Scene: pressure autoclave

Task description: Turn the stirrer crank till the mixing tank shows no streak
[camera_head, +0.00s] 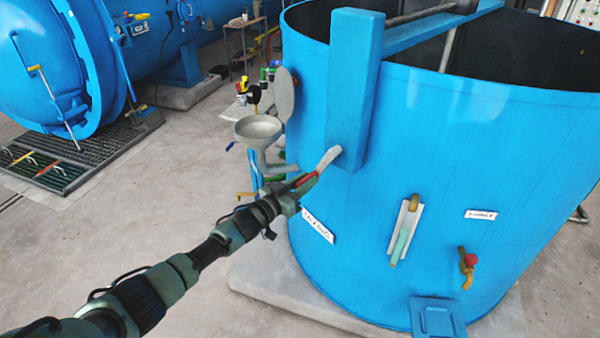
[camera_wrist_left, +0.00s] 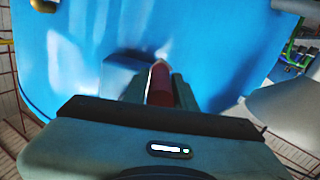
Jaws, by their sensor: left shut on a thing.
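The blue mixing tank (camera_head: 460,150) stands at the right of the head view, open at the top. A blue upright housing (camera_head: 353,90) runs down its near side, and a pale crank arm (camera_head: 329,158) sticks out at its lower end. My left gripper (camera_head: 306,181) is shut on the red crank handle (camera_wrist_left: 160,85), which shows between the fingers in the left wrist view. A sight glass (camera_head: 404,230) on the tank wall shows a pale greenish lower part; whether it holds streaks is too small to tell. The tank's inside is mostly hidden. My right gripper is not in view.
A grey funnel (camera_head: 259,130) with a raised round lid stands close to the left of the crank. A brass valve with a red knob (camera_head: 469,262) sits low on the tank. A large blue autoclave (camera_head: 60,60) and floor grating lie at the left.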

